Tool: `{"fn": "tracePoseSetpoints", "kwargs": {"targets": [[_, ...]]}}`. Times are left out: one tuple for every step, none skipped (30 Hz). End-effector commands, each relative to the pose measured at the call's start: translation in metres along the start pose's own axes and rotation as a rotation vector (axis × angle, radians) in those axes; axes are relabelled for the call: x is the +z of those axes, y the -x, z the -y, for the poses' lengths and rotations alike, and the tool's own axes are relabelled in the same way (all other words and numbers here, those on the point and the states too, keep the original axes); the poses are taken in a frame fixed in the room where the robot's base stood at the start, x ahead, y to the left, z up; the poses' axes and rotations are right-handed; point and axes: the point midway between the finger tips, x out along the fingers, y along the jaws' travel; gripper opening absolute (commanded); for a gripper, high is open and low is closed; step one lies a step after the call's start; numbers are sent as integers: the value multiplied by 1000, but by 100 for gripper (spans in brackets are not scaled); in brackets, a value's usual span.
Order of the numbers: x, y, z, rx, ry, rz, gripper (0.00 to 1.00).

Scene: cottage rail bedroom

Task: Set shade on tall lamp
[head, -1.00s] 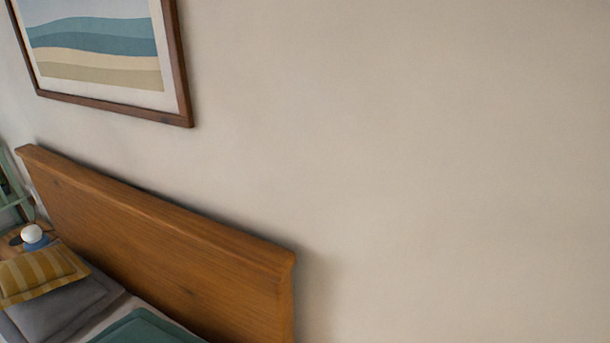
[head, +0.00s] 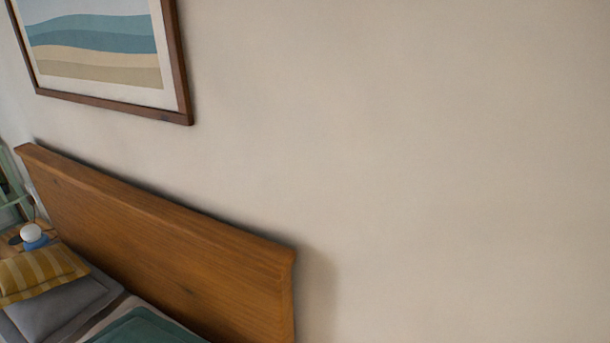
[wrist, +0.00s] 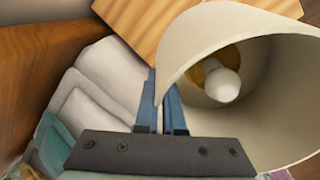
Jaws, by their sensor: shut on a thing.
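The cream shade (wrist: 265,115) fills the right of the wrist view, with its open end facing the camera. My gripper (wrist: 158,82) has its blue fingers shut on the left wall of the shade, near the rim. A white bulb (wrist: 223,84) with a brass-coloured part (wrist: 206,72) behind it shows inside the shade's opening. I cannot tell whether the shade rests on the lamp or is held clear of it. The lamp's pole and base are hidden. The head view shows neither my gripper nor the shade.
A wooden top (wrist: 135,20) lies behind the shade. White pillows (wrist: 95,90) are left of my fingers. In the head view, the wooden headboard (head: 150,235) stands against the wall, below a framed picture (head: 100,50). A small lamp with a round white bulb (head: 31,232) is far left.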

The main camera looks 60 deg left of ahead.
Motion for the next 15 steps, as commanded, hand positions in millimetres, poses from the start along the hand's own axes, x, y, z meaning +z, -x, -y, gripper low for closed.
{"fn": "tracePoseSetpoints", "kwargs": {"targets": [[0, -1, 0, 0, 0, 0, 0], [0, -2, 0, 0, 0, 0, 0], [0, -2, 0, 0, 0, 0, 0], [0, -2, 0, 0, 0, 0, 0], [0, -2, 0, 0, 0, 0, 0], [0, -2, 0, 0, 0, 0, 0], [0, -2, 0, 0, 0, 0, 0], [0, -2, 0, 0, 0, 0, 0], [0, -2, 0, 0, 0, 0, 0], [0, -2, 0, 0, 0, 0, 11], [0, -2, 0, 1, 0, 0, 16], [0, -2, 0, 1, 0, 0, 24], [0, -2, 0, 1, 0, 0, 29], [0, -2, 0, 1, 0, 0, 34], [0, -2, 0, 1, 0, 0, 41]]}}
